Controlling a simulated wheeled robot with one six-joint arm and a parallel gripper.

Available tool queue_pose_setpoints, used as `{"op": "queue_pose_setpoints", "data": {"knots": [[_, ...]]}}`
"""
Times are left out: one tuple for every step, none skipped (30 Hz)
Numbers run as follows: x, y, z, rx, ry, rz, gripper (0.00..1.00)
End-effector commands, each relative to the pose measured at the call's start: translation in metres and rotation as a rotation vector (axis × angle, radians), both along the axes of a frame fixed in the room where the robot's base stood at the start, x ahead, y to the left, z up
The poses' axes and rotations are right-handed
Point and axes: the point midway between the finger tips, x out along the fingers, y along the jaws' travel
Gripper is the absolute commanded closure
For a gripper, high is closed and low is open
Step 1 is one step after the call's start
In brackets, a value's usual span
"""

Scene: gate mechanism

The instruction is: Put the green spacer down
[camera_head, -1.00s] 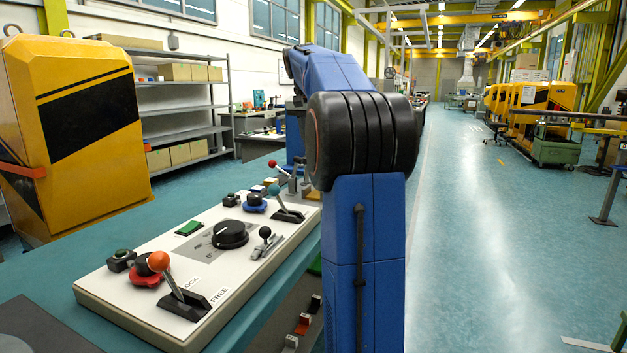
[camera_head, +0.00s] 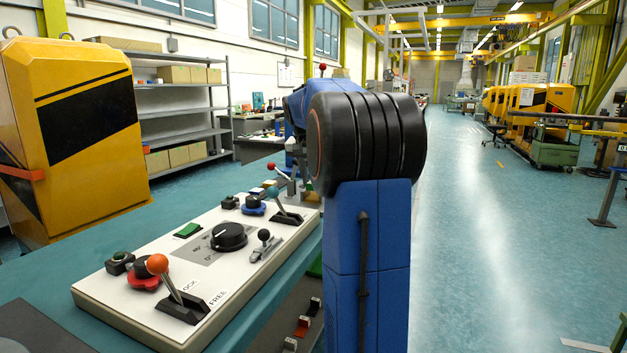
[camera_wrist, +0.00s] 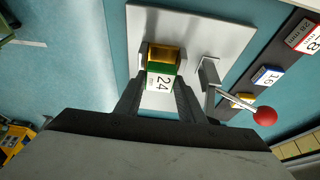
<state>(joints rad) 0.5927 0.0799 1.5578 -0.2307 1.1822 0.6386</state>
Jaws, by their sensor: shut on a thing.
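The green spacer (camera_wrist: 160,80), with a white face marked 24, sits between the two fingers of my gripper (camera_wrist: 161,68) in the wrist view. My gripper is shut on it. A gold-coloured block (camera_wrist: 167,55) shows just beyond the spacer, above a pale plate (camera_wrist: 150,22); I cannot tell whether they touch.
A red-knobbed lever (camera_wrist: 264,116) stands close to the right of my gripper. Farther right lie a blue-edged 16 spacer (camera_wrist: 268,76) and a red-edged 28 spacer (camera_wrist: 305,36). A control panel (camera_head: 150,250) with levers and knobs fills the bench front.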

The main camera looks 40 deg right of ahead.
Motion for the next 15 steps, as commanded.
{"op": "queue_pose_setpoints", "data": {"knots": [[0.0, 0.0, 0.0007, -0.001, 0.0, 0.0, 0.94], [0.0, -0.0001, 0.0008, -0.001, 0.0, 0.0, 0.94], [0.0, -0.0001, 0.0008, -0.001, 0.0, 0.0, 0.94], [0.0, -0.0001, 0.0008, -0.001, 0.0, 0.0, 0.94], [0.0, -0.0001, 0.0006, -0.001, 0.0, 0.0, 0.94], [0.0, -0.0001, -0.0001, -0.001, 0.0, 0.0, 0.94], [0.0, 0.0, -0.0009, 0.0, 0.0, 0.0, 0.94], [0.0, -0.0001, -0.0017, 0.0, 0.0, 0.0, 0.94], [0.0, 0.0, -0.0027, 0.0, 0.0, 0.0, 0.94], [0.0, -0.0001, -0.0033, 0.0, 0.0, 0.0, 0.94], [0.0, 0.0, -0.004, 0.0, 0.0, 0.0, 0.94], [0.0, -0.0001, -0.0049, 0.0, 0.0, 0.0, 0.94], [0.0, 0.0, -0.0056, 0.0, 0.0, 0.0, 0.94], [0.0, -0.0001, -0.0062, 0.0, 0.0, 0.0, 0.94], [0.0001, -0.0001, -0.0072, -0.001, 0.0, 0.0, 0.94]]}}
